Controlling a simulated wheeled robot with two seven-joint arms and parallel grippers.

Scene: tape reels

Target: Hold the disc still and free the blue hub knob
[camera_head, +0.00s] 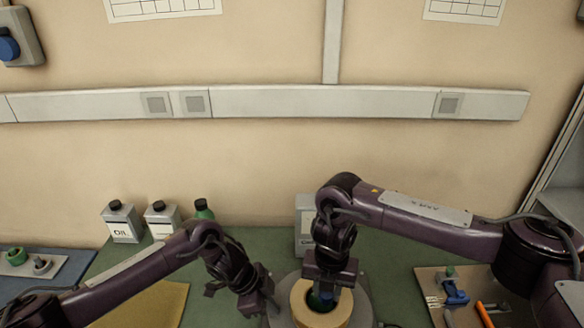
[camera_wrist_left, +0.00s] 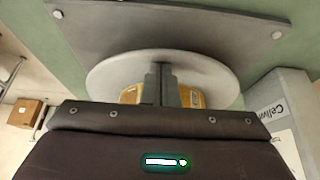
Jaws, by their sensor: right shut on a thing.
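The round grey disc (camera_head: 360,312) lies on the bench at the bottom of the head view, cut off by the frame edge. It also shows in the left wrist view (camera_wrist_left: 215,75). A tan tape roll (camera_head: 301,303) sits on it, with the blue hub knob (camera_head: 324,299) in its centre. My right gripper (camera_head: 322,290) points down into the roll and is shut on the knob, hiding much of it. My left gripper (camera_head: 262,303) is left of the disc, its fingers (camera_wrist_left: 163,80) together in front of the disc and roll. Whether they touch the disc is unclear.
An oil can (camera_head: 122,224), another can (camera_head: 161,219) and a green bottle (camera_head: 203,210) stand at the back left. A pale box (camera_head: 305,215) stands behind the disc. A tool board (camera_head: 430,290) lies right, a yellow mat (camera_head: 160,305) left.

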